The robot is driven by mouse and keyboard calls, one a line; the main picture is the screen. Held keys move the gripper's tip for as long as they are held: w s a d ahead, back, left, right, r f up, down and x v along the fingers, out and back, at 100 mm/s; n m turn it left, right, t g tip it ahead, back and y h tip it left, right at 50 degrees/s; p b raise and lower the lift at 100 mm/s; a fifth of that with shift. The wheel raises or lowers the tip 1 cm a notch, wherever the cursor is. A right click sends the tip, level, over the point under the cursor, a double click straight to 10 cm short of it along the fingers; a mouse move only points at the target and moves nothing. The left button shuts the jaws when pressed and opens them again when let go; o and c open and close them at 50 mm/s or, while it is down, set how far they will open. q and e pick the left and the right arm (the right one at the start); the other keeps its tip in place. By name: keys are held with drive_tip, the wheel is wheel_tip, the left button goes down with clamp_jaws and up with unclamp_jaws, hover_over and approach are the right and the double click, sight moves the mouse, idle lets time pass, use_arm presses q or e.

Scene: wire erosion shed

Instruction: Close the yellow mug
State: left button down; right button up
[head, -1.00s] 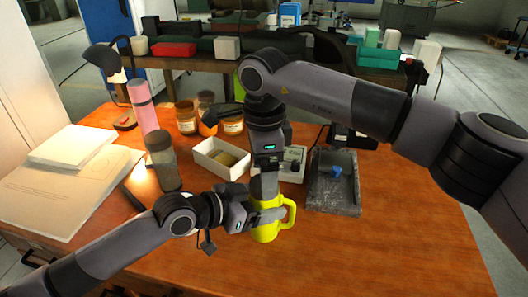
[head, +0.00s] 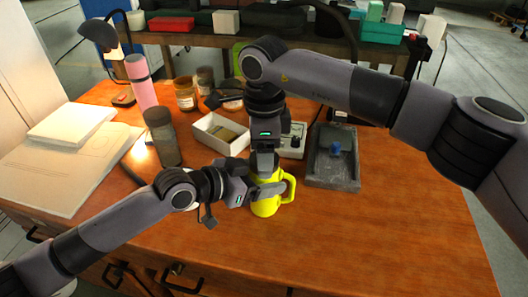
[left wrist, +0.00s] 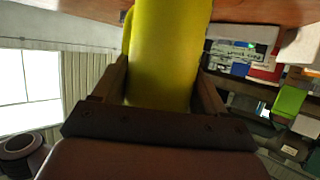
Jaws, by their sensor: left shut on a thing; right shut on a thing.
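The yellow mug (head: 265,207) is upright at the front middle of the wooden table, its handle to the right. My left gripper (head: 268,189) is shut on its side from the left. In the left wrist view the mug (left wrist: 165,50) fills the space between the fingers of my left gripper (left wrist: 163,88). My right gripper (head: 264,170) points down directly over the mug's mouth. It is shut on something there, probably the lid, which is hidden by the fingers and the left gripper. I cannot tell whether that piece is seated on the rim.
Behind the grippers are a white open box (head: 221,134), a control box (head: 293,141) and a dark grey tray (head: 334,178) with a blue knob. A dark jar (head: 163,137) and pink bottle (head: 141,82) stand left. The table's right front is clear.

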drive_tip(key=shift+m, duration=0.9)
drive_tip(key=o, duration=1.2)
drive_tip(key=shift+r, duration=2.3)
drive_tip(key=shift+o, duration=0.9)
